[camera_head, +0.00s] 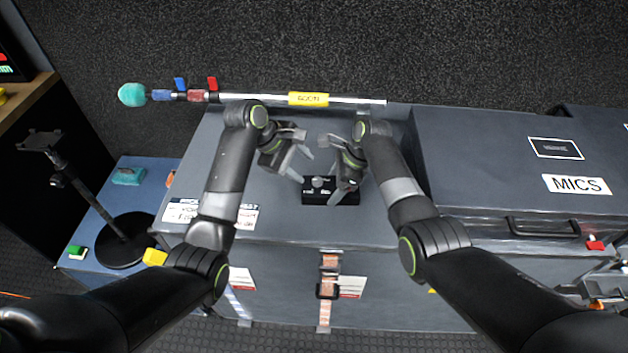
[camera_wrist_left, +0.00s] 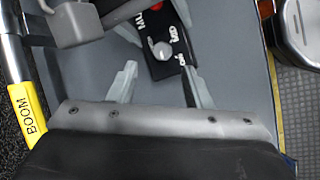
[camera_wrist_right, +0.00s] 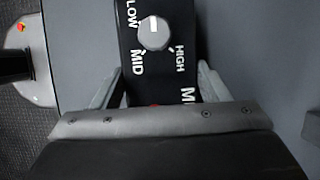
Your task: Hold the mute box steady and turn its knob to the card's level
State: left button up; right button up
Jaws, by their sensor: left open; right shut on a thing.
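The black mute box (camera_head: 345,198) lies on top of the grey case. Its grey knob (camera_head: 318,182) also shows in the right wrist view (camera_wrist_right: 154,34), with LOW, MID and HIGH printed around it. The knob's white mark points towards the top of that picture. My right gripper (camera_wrist_right: 160,75) is shut on the box at the end away from the knob. My left gripper (camera_wrist_left: 159,72) is open and empty, its fingertips just short of the knob. A white card (camera_head: 180,210) lies on the case, partly behind my left arm, its print too small to read.
A boom pole (camera_head: 345,100) lies along the case's back edge. A raised MICS case (camera_head: 480,150) stands at right. At left, a black stand (camera_head: 122,238) is on a lower blue surface (camera_head: 100,205).

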pick_arm(q)
jog(key=f+m, duration=0.1)
jog(key=m, duration=0.2)
jog(key=m+t+h, duration=0.3)
jog(key=m+t, duration=0.5)
jog(key=m, duration=1)
send_near(317, 180)
jog(key=x, duration=0.8)
jog(key=shift+w+d+f, duration=0.1)
jog(key=shift+w+d, duration=0.1)
jog(key=shift+w, duration=0.1)
jog(key=shift+c, duration=0.5)
